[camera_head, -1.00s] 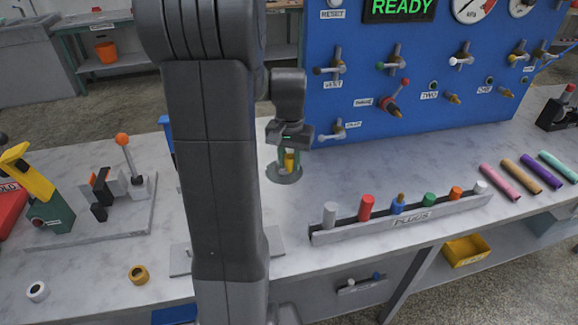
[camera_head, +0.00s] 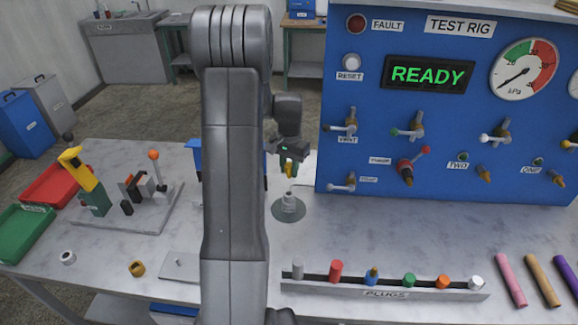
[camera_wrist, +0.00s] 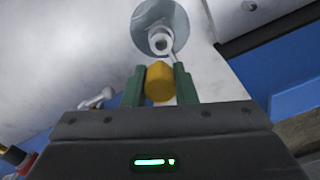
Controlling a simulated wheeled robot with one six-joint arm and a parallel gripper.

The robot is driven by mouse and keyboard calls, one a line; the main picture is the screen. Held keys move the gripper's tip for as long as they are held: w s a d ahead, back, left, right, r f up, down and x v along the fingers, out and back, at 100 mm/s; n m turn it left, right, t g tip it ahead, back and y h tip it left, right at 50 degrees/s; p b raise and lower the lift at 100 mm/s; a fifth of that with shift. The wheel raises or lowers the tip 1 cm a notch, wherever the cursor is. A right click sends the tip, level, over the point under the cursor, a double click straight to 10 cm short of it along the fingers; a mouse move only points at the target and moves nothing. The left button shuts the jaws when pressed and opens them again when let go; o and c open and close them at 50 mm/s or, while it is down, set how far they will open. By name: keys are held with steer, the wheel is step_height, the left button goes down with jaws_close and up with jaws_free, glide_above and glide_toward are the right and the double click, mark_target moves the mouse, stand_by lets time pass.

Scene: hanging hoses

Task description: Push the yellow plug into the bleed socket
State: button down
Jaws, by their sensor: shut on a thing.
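My gripper (camera_head: 289,168) is shut on the yellow plug (camera_wrist: 160,82), which sits between the two green fingers in the wrist view. In the head view, the gripper hangs above a round grey-green disc (camera_head: 279,211) on the bench. A short pale upright fitting (camera_head: 289,201) stands on the disc, below the plug and apart from it. In the wrist view, the fitting shows a pale ring-shaped top (camera_wrist: 160,41) beyond the plug. Its label is too small to read, so I cannot tell whether it is the bleed socket.
The blue test rig panel (camera_head: 450,125) with valves stands to the right; its display reads READY. A plug rack (camera_head: 385,291) with several coloured plugs lies in front. A clamp fixture (camera_head: 130,200) stands at the left. The bench right of the disc is clear.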

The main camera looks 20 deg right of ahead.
mark_target(289, 178)
steer(key=shift+w, duration=0.1)
steer(key=shift+f, duration=0.1)
stand_by(0.4)
steer(key=shift+f+b, duration=2.15)
steer(key=shift+f, duration=0.65)
steer(key=shift+f+b, duration=1.1)
steer(key=shift+f, duration=0.2)
steer(key=c, duration=1.1)
jaws_free()
step_height(289, 178, up, 14)
steer(key=shift+f+b, duration=0.1)
steer(key=shift+b, duration=0.55)
